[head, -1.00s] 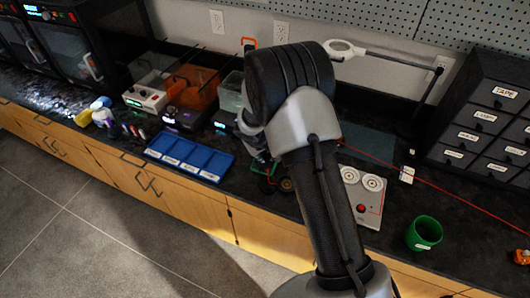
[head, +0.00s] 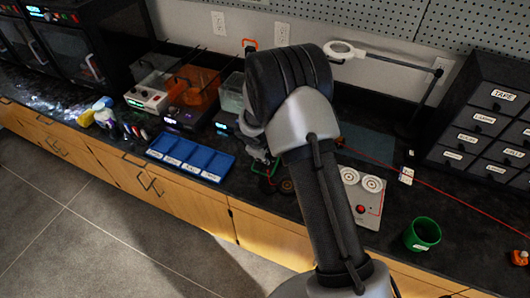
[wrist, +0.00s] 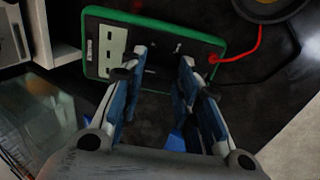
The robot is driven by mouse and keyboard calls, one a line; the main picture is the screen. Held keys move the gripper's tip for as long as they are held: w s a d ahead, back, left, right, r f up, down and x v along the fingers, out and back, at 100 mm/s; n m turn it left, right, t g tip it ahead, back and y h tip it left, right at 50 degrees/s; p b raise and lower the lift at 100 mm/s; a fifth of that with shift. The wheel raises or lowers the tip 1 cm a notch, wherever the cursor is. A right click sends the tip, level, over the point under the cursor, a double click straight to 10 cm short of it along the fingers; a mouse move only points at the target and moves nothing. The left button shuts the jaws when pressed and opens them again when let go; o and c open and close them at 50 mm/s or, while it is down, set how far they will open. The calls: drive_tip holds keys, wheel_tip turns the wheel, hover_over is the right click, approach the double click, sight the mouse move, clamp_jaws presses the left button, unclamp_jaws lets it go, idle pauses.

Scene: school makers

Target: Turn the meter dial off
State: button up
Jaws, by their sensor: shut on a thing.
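The meter (wrist: 150,34) is a dark-faced box with a green rim and a pale panel at its left, near the top of the wrist view. In the head view only a green bit of it (head: 273,167) shows beside my arm. My gripper (wrist: 163,60) is over the meter's face, its two blue-and-white fingers on either side of the dial area. It is shut on the dial, which is mostly hidden between the fingertips, so its setting cannot be read. A red lead (wrist: 240,56) runs from the meter's right side.
A blue compartment tray (head: 190,158) lies left of the meter. A white panel with round dials and a red button (head: 361,197) and a green cup (head: 422,234) stand to the right. Black drawers (head: 487,115) fill the right back. My arm hides part of the bench.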

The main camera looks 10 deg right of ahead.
idle(0.4)
drive_tip(key=o, duration=1.1)
drive_tip(key=shift+c, duration=0.2)
drive_tip(key=v, duration=1.2)
